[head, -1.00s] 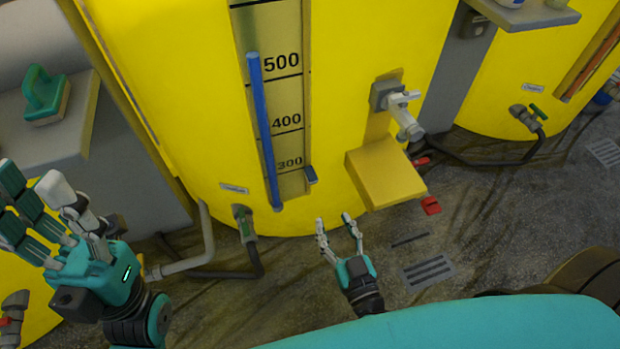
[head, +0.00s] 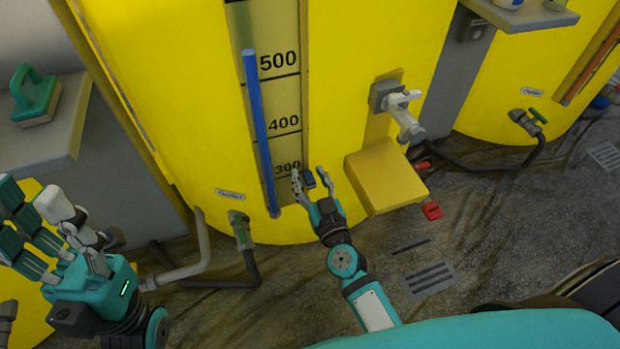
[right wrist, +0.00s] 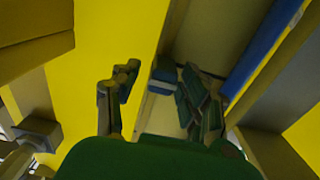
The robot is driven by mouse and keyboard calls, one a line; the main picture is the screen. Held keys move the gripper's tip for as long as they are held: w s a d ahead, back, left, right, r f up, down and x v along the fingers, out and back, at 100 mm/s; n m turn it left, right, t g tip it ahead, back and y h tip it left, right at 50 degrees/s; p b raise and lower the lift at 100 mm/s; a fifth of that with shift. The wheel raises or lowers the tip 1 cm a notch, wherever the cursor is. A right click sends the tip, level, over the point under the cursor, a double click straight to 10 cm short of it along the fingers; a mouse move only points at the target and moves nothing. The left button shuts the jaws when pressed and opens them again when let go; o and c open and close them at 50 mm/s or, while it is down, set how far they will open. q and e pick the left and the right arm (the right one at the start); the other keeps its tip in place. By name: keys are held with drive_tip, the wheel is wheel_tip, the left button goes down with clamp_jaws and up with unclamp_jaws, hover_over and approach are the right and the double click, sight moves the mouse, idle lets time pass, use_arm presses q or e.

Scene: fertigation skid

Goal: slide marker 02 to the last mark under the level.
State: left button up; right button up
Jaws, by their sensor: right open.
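The yellow tank carries a scale strip (head: 284,90) marked 300, 400 and 500. A blue level column (head: 259,130) stands along its left side, its top a little above the 500 line. The small blue marker (head: 309,180) is at the strip's right edge, just below the 300 line; I cannot read a number on it. My right gripper (head: 310,177) is open, its fingers on either side of the marker. In the right wrist view the marker (right wrist: 163,74) shows between the open fingers (right wrist: 157,90). My left gripper (head: 42,215) is open and empty at the left.
A yellow box (head: 385,180) juts out below a tap (head: 402,113), right of my right gripper. A shelf (head: 60,128) with a green-handled float (head: 36,95) is at the left. A valve and hose (head: 242,230) stand below the column. A drain grate (head: 430,279) is in the floor.

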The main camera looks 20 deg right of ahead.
clamp_jaws()
idle(0.5)
